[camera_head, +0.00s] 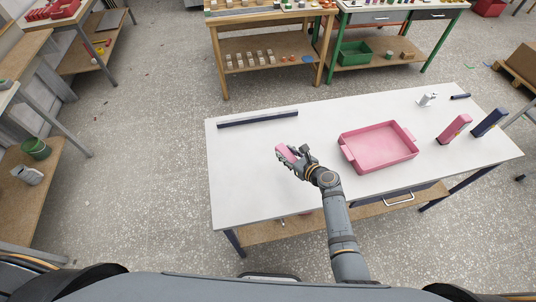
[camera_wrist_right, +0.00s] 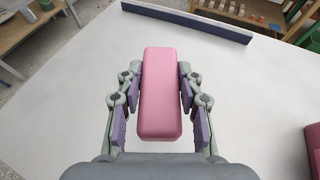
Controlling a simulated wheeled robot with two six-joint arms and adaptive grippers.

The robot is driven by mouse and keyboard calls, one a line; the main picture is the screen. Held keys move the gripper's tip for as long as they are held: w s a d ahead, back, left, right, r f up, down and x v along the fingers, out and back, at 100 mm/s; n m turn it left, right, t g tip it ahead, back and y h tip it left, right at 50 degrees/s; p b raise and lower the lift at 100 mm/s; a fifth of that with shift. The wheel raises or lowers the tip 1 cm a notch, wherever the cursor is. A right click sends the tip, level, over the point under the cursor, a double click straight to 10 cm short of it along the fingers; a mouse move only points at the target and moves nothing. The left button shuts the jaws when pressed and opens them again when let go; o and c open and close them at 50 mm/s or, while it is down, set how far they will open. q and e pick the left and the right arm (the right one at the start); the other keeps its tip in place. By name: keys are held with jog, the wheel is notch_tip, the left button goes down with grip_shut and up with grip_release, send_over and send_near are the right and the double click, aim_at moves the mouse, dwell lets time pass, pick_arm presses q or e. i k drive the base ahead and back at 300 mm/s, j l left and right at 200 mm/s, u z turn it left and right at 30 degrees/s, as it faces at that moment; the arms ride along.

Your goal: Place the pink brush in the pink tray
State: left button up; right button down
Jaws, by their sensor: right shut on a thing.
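My right gripper (camera_head: 296,155) is over the white table, left of the pink tray. In the right wrist view its two fingers (camera_wrist_right: 160,95) are shut on the sides of a plain pink block-shaped thing (camera_wrist_right: 160,80), which I take for the pink brush; no bristles show. The held pink brush also shows in the head view (camera_head: 283,150). The pink tray (camera_head: 352,160) lies on the table to the right of my right gripper, and it looks empty. A corner of the tray shows at the right edge of the right wrist view (camera_wrist_right: 313,145). My left gripper is not in view.
On the white table (camera_head: 240,180), a dark blue bar (camera_head: 258,119) lies at the back left. A pink upright block (camera_head: 453,129) and a dark blue one (camera_head: 488,123) stand right of the tray. A small whitish object (camera_head: 427,100) is at the back right. The table's front left is clear.

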aim_at(391, 152)
jog(key=i+l, duration=0.15)
jog(key=l, duration=0.25)
jog(key=i+l+z, duration=0.1)
jog(key=l, duration=0.3)
jog(key=i+l, duration=0.25)
jog(key=l, duration=0.15)
